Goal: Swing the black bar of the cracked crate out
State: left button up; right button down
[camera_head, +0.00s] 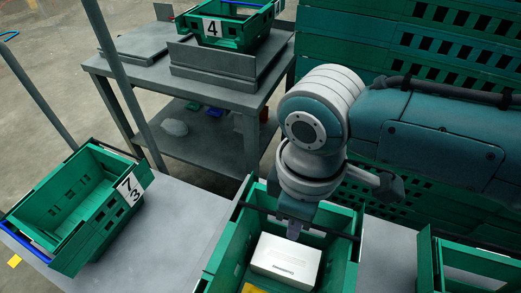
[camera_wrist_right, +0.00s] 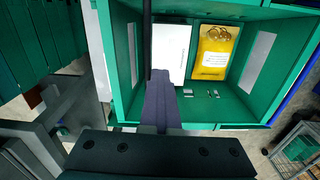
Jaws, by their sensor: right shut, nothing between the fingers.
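An open green crate (camera_head: 228,250) stands on the table in front of me, and it fills much of the right wrist view (camera_wrist_right: 120,60). No crack is discernible on it. Its black bar (camera_head: 333,232) crosses the crate's top at the far end; it also shows in the right wrist view (camera_wrist_right: 147,40). A white box (camera_head: 285,262) and a yellow packet (camera_wrist_right: 212,52) lie inside. My right gripper (camera_head: 294,228) points down at the bar, shut and empty, its fingertips beside it; whether they touch is unclear. My left gripper is out of view.
Another green crate (camera_head: 430,262) is at the right. A grey cart (camera_head: 225,85) with a crate labelled 4 (camera_head: 232,42) stands behind. Stacked green crates (camera_head: 450,45) form a wall behind my right arm.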

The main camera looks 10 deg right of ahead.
jog(key=shift+w+d+r, duration=0.1)
jog(key=shift+w, duration=0.1)
dwell(0.3)
jog(key=shift+w+d+r, duration=0.2)
jog(key=shift+w+d, duration=0.05)
jog(key=shift+w, duration=0.15)
jog(key=shift+w+d, duration=0.3)
jog(key=shift+w, duration=0.2)
dwell(0.4)
